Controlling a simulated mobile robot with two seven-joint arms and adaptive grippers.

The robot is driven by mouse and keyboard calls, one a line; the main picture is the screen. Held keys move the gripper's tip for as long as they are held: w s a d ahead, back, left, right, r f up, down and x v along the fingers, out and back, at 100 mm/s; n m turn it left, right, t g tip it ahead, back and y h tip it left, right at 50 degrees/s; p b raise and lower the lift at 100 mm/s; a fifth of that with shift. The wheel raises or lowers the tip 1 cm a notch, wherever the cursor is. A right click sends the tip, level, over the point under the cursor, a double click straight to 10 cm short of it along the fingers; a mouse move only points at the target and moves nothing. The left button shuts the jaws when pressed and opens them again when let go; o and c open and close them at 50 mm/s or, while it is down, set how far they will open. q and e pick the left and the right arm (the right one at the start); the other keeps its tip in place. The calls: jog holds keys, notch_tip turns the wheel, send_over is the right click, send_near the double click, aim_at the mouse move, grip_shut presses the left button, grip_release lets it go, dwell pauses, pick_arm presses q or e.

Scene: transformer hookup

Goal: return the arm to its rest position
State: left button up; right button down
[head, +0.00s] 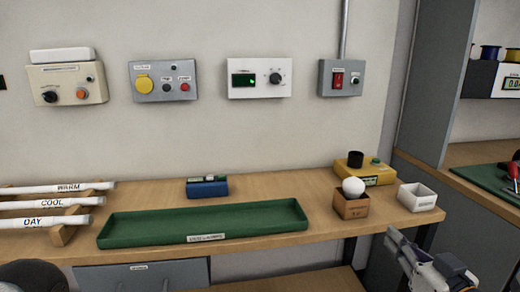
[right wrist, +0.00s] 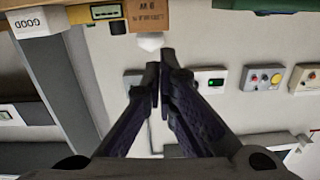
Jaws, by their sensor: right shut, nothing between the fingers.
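My right gripper (head: 394,238) shows at the lower right of the head view, in front of the bench edge and below the small white box. Its fingers are together with nothing between them. In the right wrist view the right gripper (right wrist: 160,72) shows its closed dark fingers, and the room appears upside down. The fingertips stand clear of the wall boxes. A white ball-like bulb (right wrist: 150,42) shows just past the tips, with a visible gap. My left gripper is not in view; a dark rounded shape is cut off at the lower left of the head view.
The wooden bench carries a green tray (head: 205,222), a blue block (head: 207,188), a cardboard box (head: 350,206) with the bulb, a yellow tester (head: 366,173) and a white box (head: 417,197). Labelled white tubes (head: 50,203) lie left. A grey cabinet panel (head: 440,85) stands right.

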jog(key=s+a+f+g, duration=0.3)
jog(key=s+f+g, duration=0.3)
jog(key=f, duration=0.4)
jog(key=s+a+f+g, duration=0.3)
jog(key=s+f+g, duration=0.1)
jog(key=s+f, duration=0.5)
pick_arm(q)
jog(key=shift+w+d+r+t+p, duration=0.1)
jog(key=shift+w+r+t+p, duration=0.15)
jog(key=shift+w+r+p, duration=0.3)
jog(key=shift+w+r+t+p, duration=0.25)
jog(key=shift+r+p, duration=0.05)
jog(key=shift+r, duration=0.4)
pick_arm(e)
jog(key=s+a+f+g, duration=0.1)
jog(key=s+f+g, duration=0.1)
jog(key=s, duration=0.7)
jog(key=s+f+g+h, duration=0.1)
jog(key=s+g, duration=0.3)
jog(key=s, duration=0.5)
jog(key=s+a+f+m+g, duration=0.1)
jog(key=s+f+g, duration=0.2)
jog(key=s, duration=0.6)
jog(key=shift+a+f+g+h, duration=0.3)
jog(key=shift+a+g+h, duration=0.1)
jog(key=shift+g, duration=0.2)
